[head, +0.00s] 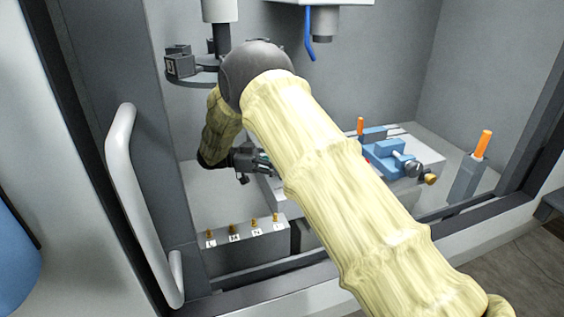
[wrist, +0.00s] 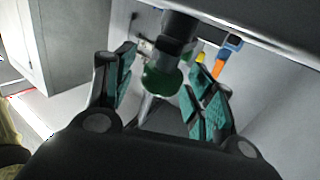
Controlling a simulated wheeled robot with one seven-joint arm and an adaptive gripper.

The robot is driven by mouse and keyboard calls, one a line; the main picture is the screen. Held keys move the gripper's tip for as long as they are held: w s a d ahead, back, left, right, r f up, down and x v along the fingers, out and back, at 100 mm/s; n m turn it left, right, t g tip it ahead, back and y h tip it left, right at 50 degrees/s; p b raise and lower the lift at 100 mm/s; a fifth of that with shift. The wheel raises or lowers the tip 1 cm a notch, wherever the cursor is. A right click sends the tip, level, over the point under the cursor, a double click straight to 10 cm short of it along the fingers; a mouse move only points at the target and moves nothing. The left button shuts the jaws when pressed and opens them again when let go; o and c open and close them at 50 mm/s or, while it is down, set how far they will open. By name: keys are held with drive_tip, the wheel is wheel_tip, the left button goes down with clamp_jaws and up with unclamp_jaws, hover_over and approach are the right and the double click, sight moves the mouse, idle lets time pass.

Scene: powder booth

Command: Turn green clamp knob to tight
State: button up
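The green clamp knob (wrist: 160,82) shows in the wrist view, near the middle, at the end of a dark grey cylindrical part (wrist: 180,35). My gripper (wrist: 163,72) is open, with a teal-padded finger on each side of the knob. A gap shows between the knob and each finger, and I cannot tell how deep the knob sits between them. In the head view my gripper (head: 255,160) is inside the booth at the left end of a grey bed, partly behind my sleeved arm. The knob is hidden there, and no tight mark can be read.
A blue vise (head: 390,158) and an orange-handled tool (head: 482,145) stand right of my arm. A rack with several small brass pieces (head: 245,233) is in front. A dark tool carousel (head: 185,65) hangs at left. The white door handle (head: 130,190) borders the opening.

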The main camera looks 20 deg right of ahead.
drive_tip(key=shift+d+n+t, duration=0.1)
drive_tip(key=shift+n+t, duration=0.3)
drive_tip(key=shift+t, duration=0.2)
